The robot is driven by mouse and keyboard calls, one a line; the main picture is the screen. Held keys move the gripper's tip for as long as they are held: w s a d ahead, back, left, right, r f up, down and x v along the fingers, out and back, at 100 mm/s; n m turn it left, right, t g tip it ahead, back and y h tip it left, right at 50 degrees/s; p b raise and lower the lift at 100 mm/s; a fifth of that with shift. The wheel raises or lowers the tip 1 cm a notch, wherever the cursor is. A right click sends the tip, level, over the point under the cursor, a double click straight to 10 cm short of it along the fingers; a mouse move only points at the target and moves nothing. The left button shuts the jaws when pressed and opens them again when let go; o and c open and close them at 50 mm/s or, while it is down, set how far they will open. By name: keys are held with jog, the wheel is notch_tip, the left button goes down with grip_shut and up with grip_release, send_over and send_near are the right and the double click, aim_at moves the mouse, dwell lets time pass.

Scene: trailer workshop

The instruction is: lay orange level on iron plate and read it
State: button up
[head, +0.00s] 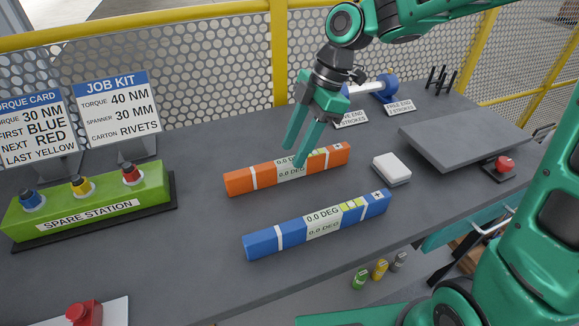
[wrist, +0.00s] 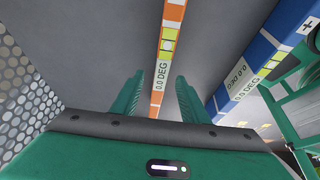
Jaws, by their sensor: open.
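The orange level (head: 240,181) lies flat on the grey bench, and its labels read 0.0 DEG. My gripper (head: 294,156) is open and points down over its middle; one finger covers part of the display. In the wrist view the orange level (wrist: 170,42) runs between the two open fingers (wrist: 160,80). I cannot tell whether the fingertips are down beside it or just above it. The iron plate appears to be the thick grey slab (head: 465,133) at the right of the bench, with nothing on its top.
A blue level (head: 262,243), also marked 0.0 DEG, lies in front. A white block (head: 391,168) sits between the levels and the slab. A red button (head: 503,164) stands by the slab. The green spare station (head: 90,208) is at left; yellow-framed mesh (head: 210,70) runs behind.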

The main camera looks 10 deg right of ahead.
aim_at(290, 168)
jog(key=shift+d+x, duration=0.15)
jog(key=shift+x, duration=1.15)
jog(key=shift+d+x, duration=0.15)
jog(key=shift+x, duration=1.2)
grip_shut()
